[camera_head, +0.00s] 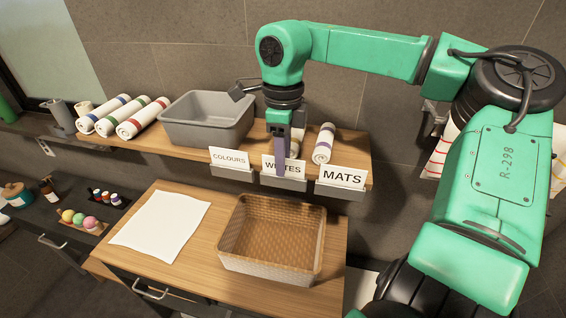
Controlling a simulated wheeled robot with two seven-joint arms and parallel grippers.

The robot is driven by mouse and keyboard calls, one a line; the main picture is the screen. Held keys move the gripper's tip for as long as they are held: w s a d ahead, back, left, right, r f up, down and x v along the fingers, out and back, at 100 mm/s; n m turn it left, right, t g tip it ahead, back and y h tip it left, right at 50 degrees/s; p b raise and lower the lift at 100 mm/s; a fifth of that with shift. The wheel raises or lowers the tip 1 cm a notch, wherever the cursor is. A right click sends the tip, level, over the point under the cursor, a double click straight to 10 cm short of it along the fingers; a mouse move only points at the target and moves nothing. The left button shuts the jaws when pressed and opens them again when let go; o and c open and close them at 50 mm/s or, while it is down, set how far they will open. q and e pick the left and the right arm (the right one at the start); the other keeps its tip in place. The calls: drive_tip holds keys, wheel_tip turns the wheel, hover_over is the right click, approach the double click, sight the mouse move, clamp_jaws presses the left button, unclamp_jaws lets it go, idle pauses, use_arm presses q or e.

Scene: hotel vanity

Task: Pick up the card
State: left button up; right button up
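Three white label cards stand along the front edge of the wooden shelf: the COLOURS card (231,159), the WHITES card (268,166) and the MATS card (342,177). My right gripper (282,168) points down at the WHITES card and covers part of its lettering. Its fingers overlap edge-on, so I cannot tell whether they touch or hold the card. My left gripper is not in view.
A grey bin (207,131) and rolled towels (143,118) stand on the shelf (178,152). Below, a wicker basket (270,262) and a white cloth (160,224) lie on the wooden counter (190,262). A tiled wall stands behind.

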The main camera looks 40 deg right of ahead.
drive_tip(key=shift+s+a, duration=0.1)
drive_tip(key=shift+s, duration=0.2)
clamp_jaws()
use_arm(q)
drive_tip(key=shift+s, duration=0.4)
use_arm(e)
drive_tip(key=shift+w, duration=0.1)
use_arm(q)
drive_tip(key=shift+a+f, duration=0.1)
use_arm(e)
drive_tip(key=shift+r+b, duration=0.4)
drive_tip(key=shift+r, duration=0.1)
wheel_tip(320, 180, up, 9)
drive_tip(key=shift+r+b, duration=0.1)
drive_tip(key=shift+b, duration=0.8)
use_arm(q)
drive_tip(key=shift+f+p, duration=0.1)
drive_tip(key=shift+p, duration=0.95)
use_arm(e)
wheel_tip(320, 180, up, 10)
